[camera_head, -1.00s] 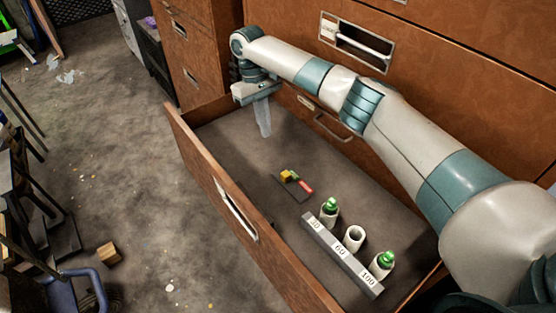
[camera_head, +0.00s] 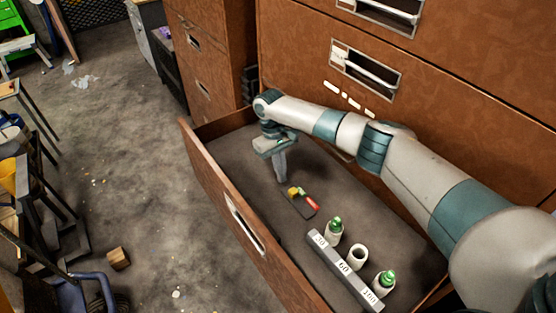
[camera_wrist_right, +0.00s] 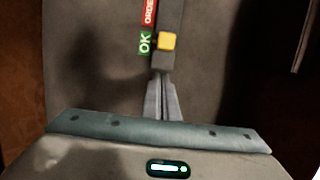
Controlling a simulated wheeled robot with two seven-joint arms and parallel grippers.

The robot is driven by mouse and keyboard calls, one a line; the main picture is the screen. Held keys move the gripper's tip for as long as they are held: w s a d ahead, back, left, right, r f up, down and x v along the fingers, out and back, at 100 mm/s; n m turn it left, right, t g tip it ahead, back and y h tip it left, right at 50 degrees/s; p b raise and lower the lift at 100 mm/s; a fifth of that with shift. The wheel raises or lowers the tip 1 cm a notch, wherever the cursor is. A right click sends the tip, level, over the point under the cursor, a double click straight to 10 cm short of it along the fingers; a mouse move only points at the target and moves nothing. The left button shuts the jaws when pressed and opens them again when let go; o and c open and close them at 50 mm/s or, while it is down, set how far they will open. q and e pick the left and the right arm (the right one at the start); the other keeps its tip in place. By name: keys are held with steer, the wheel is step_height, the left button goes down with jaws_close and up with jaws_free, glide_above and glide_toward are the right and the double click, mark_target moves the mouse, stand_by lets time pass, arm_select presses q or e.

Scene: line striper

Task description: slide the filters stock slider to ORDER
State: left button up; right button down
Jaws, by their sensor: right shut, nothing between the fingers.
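The stock slider is a dark strip (camera_head: 300,207) on the open drawer's floor, with a yellow knob (camera_head: 292,191), a green label and a red label (camera_head: 312,203). In the right wrist view the yellow knob (camera_wrist_right: 167,41) sits beside the green OK label (camera_wrist_right: 145,43). The red ORDER label (camera_wrist_right: 149,11) is farther up, cut off by the picture's edge. My right gripper (camera_head: 282,180) points down into the drawer, shut and empty. Its fingertips (camera_wrist_right: 162,80) are near the OK end, short of the knob in the picture; I cannot tell if they touch the strip. My left gripper is out of view.
A grey holder (camera_head: 344,270) marked 30, 60 and 100 stands in the drawer beside white cups, two with green-topped contents. The drawer's front wall (camera_head: 225,200) and the cabinet face (camera_head: 450,80) bound the space.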

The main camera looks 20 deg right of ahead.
mark_target(293, 193)
steer(key=shift+s+d+r+p, duration=0.1)
steer(key=shift+s+d+p, duration=0.15)
steer(key=shift+s+p, duration=0.25)
steer(key=shift+s+d+r+p, duration=0.1)
steer(key=shift+s+d+p, duration=0.15)
steer(key=shift+s, duration=0.4)
steer(key=shift+s+f, duration=0.15)
steer(key=shift+s, duration=0.15)
